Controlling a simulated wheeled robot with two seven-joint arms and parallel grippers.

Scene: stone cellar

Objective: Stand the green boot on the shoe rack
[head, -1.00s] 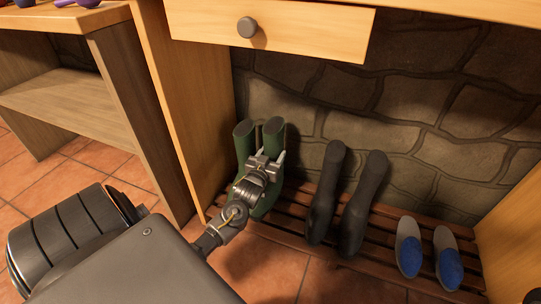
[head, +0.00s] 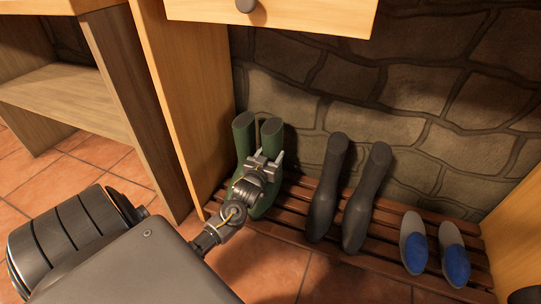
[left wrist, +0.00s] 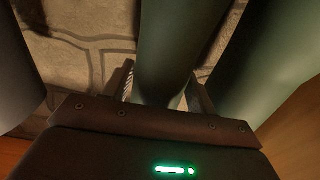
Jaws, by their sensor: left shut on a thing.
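Two green boots are at the left end of the slatted wooden shoe rack (head: 290,228). My left gripper (head: 268,160) is shut on the right-hand green boot (head: 271,133), gripping its shaft. That boot is upright, and its foot is low at the rack slats, partly hidden by my gripper; I cannot tell whether it bears fully on them. The other green boot (head: 242,138) stands close beside it on the left. In the left wrist view the held boot (left wrist: 165,45) lies between both fingers, with the other green boot (left wrist: 275,65) at right. My right gripper is not in view.
A pair of black boots (head: 326,190) stands mid-rack, and blue-grey shoes (head: 415,250) lie at the right end. A wooden side panel (head: 172,110) is close on the left. A drawer (head: 300,12) overhangs, with a stone wall (head: 400,120) behind.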

